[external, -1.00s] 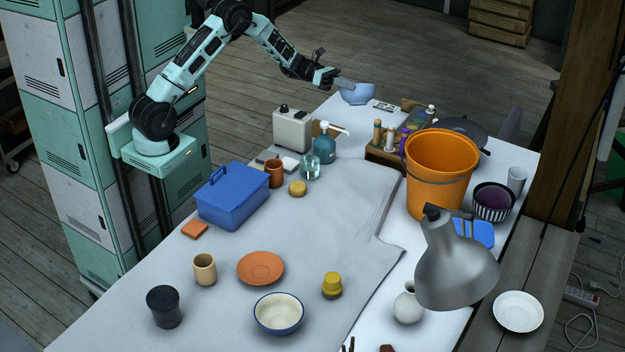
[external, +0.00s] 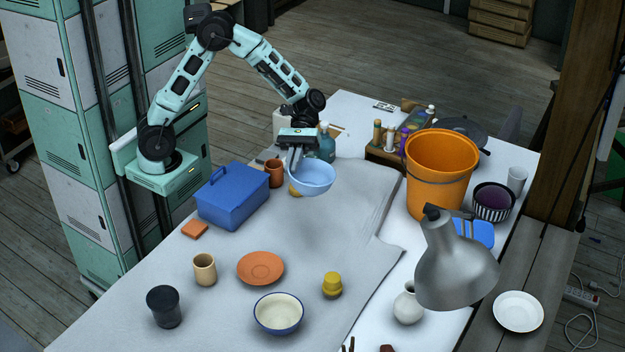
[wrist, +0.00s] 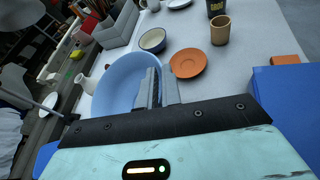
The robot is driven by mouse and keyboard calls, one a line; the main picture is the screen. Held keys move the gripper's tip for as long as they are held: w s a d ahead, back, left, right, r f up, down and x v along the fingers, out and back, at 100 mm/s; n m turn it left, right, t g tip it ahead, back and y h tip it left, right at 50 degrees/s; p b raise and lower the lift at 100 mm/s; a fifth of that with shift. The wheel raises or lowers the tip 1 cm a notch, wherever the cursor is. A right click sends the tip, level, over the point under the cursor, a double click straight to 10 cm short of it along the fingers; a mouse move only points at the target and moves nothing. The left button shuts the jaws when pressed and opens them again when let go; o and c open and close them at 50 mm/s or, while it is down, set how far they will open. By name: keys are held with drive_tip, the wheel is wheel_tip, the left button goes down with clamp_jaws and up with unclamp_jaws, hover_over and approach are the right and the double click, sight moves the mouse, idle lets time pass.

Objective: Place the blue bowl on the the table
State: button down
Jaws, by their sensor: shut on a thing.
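The light blue bowl (external: 313,180) is held above the grey cloth on the table (external: 222,297). My gripper (external: 297,163) is shut on the bowl's left rim in the external view. In the wrist view, the fingers of my gripper (wrist: 158,88) clasp the rim of the blue bowl (wrist: 118,85), which fills the left middle.
A blue toolbox (external: 232,195) stands left of the bowl. An orange saucer (external: 260,268), a cream bowl with a blue rim (external: 278,314) and a yellow cup (external: 332,284) lie nearer. An orange bucket (external: 437,185) and a lamp (external: 453,266) stand right. The central cloth is clear.

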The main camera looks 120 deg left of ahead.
drive_tip(key=shift+s+d+f+m+g, duration=0.3)
drive_tip(key=shift+d+f+m, duration=0.25)
drive_tip(key=shift+f, duration=2.25)
drive_tip(key=shift+s+d+f+m+g, duration=0.15)
drive_tip(key=shift+s+d+f+m, duration=0.45)
drive_tip(key=shift+f, duration=2.25)
drive_tip(key=shift+d+f+m+g, duration=0.25)
drive_tip(key=shift+d+f, duration=0.6)
drive_tip(key=shift+f, duration=1.95)
drive_tip(key=shift+f+b, duration=0.15)
drive_tip(key=shift+b, duration=0.3)
drive_tip(key=c, duration=1.6)
unclamp_jaws()
drive_tip(key=shift+o, duration=0.2)
